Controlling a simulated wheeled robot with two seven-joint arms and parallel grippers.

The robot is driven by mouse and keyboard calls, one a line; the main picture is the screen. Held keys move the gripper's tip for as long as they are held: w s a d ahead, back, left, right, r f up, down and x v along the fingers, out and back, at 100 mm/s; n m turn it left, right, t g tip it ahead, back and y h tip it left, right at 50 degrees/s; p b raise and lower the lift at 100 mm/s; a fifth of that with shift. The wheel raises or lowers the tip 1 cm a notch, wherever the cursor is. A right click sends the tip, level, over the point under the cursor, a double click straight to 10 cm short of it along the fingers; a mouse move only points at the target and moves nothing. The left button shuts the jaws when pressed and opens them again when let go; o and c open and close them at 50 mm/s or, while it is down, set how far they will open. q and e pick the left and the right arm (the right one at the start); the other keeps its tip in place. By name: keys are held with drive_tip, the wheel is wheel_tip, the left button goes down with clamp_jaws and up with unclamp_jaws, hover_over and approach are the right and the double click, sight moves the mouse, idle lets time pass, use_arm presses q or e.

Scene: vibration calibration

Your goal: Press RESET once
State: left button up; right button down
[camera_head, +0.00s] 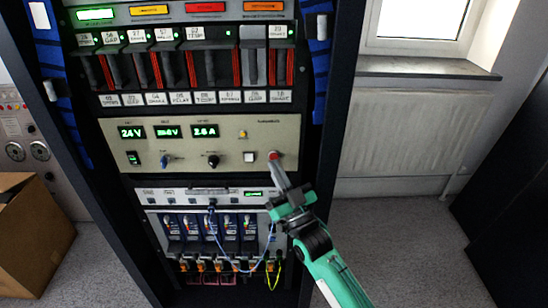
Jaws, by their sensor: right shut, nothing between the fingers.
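The equipment rack (333,95) stands in front of me in the head view. Its beige power panel (220,135) has three lit green displays, knobs and buttons. A red button (274,155) sits at the right end of the panel, beside a white square button (249,156). The labels near them are too small to read. My right gripper (276,163) is shut and empty, its fingertips right at the red button and partly covering it. I cannot tell whether they touch it. My left gripper is not in view.
Below the panel are a thin grey unit (175,195) and modules with blue and yellow cables. Card modules fill the rack above. A cardboard box (33,240) stands at the left. A radiator (405,133) and window are at the right, with clear floor (405,230) below.

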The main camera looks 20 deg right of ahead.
drive_tip(key=shift+w, duration=0.1)
drive_tip(key=shift+w+d, duration=0.1)
drive_tip(key=shift+w, duration=0.2)
drive_tip(key=shift+w+d+r, duration=0.2)
drive_tip(key=shift+w+r, duration=0.05)
drive_tip(key=shift+w, duration=0.25)
idle(1.2)
drive_tip(key=shift+s+f+p, duration=0.25)
drive_tip(key=shift+p, duration=0.15)
drive_tip(key=shift+s+f, duration=0.1)
drive_tip(key=shift+s, duration=0.3)
